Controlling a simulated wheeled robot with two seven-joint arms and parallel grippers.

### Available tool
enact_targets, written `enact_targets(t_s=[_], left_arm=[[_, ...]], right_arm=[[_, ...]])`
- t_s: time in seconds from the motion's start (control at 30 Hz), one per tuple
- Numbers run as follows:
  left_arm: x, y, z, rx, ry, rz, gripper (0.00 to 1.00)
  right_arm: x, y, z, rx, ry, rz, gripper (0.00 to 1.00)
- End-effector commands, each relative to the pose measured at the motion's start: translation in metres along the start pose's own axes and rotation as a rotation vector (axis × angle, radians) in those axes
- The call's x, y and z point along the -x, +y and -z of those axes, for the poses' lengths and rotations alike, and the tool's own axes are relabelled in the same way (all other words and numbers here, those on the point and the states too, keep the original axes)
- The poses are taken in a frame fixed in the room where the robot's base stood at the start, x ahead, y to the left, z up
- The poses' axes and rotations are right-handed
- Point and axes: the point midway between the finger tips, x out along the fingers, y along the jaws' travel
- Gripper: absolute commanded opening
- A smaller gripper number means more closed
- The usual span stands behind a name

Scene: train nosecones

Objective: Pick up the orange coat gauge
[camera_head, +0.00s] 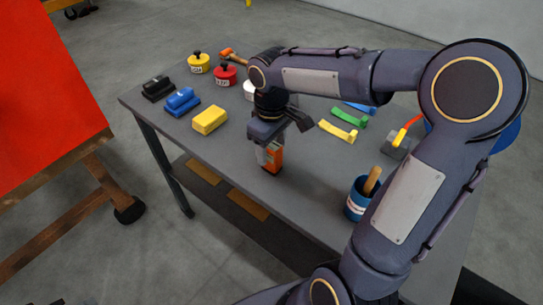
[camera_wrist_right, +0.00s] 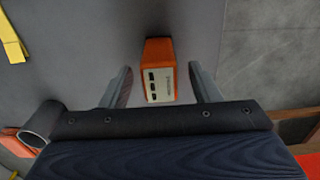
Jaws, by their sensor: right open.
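The orange coat gauge (camera_head: 272,158) is a small orange box near the front edge of the table in the head view. In the right wrist view the gauge (camera_wrist_right: 159,70) shows a pale face with dark marks, and it lies between and slightly beyond the two fingers. My right gripper (camera_wrist_right: 160,86) is open, with one finger on each side of the gauge and a gap at both sides. In the head view my right gripper (camera_head: 268,148) points down over the gauge and hides part of it. My left gripper is not in view.
On the grey table (camera_head: 310,190) are a yellow sponge (camera_head: 210,120), blue (camera_head: 182,102) and black blocks (camera_head: 156,88), red (camera_head: 225,75) and yellow pots (camera_head: 199,62), green (camera_head: 343,117) and yellow clips (camera_head: 337,131), and a blue cup (camera_head: 358,200). A red panel (camera_head: 45,90) stands left.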

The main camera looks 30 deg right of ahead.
Motion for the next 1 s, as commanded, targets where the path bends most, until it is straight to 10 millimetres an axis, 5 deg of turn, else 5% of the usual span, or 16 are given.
enact_targets(t_s=[0.13,0.4,0.8,1.0], left_arm=[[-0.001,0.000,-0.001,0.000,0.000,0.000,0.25],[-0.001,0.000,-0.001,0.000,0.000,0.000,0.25],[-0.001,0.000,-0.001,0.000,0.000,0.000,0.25],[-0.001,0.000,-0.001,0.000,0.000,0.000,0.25]], right_arm=[[-0.017,0.001,-0.001,0.000,-0.002,-0.001,0.56],[-0.019,0.001,0.000,-0.001,0.002,-0.001,0.56],[-0.019,0.001,0.000,-0.001,0.001,-0.001,0.04],[-0.019,0.001,0.000,-0.001,0.002,-0.001,0.04]])
